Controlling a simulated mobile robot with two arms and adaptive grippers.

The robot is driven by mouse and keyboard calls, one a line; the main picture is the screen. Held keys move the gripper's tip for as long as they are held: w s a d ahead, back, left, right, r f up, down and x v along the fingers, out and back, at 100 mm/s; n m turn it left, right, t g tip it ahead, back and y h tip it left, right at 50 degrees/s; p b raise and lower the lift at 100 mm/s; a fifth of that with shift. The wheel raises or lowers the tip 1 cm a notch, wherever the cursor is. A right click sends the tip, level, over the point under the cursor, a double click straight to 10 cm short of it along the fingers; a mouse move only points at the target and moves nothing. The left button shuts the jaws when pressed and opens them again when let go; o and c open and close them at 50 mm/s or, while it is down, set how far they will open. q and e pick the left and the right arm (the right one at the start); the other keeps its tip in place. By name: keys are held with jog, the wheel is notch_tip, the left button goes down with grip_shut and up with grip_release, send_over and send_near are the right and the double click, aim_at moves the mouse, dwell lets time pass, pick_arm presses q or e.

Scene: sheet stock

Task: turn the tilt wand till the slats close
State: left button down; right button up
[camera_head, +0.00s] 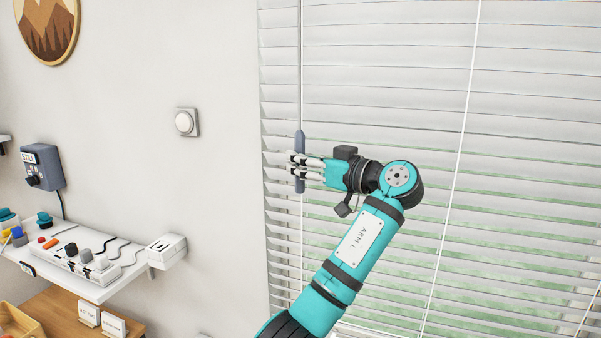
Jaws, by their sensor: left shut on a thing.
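The white window blind (400,110) fills the right half of the head view. Its upper slats lie nearly flat against each other; lower down, thin gaps show green from outside. The tilt wand hangs at the blind's left side as a thin pale rod with a grey-blue handle (299,145) at its lower end. My left gripper (294,166) reaches in from the right and is shut on this handle, its fingers across the lower part. The handle looks upright. My right gripper is not in view.
A white wall switch (186,122) is left of the blind. A white shelf (95,288) with knobs and cables stands at lower left, below a blue-grey box (42,167) on the wall. White cords (464,120) run down the blind.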

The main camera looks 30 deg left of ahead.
pick_arm(q)
jog(key=shift+r+n+g, duration=0.15)
jog(key=shift+n+g, duration=1.55)
jog(key=shift+g, duration=1)
jog(key=shift+g+h, duration=0.3)
jog(key=c, duration=1.2)
grip_release()
jog(key=shift+w, duration=0.1)
jog(key=shift+v, duration=3.75)
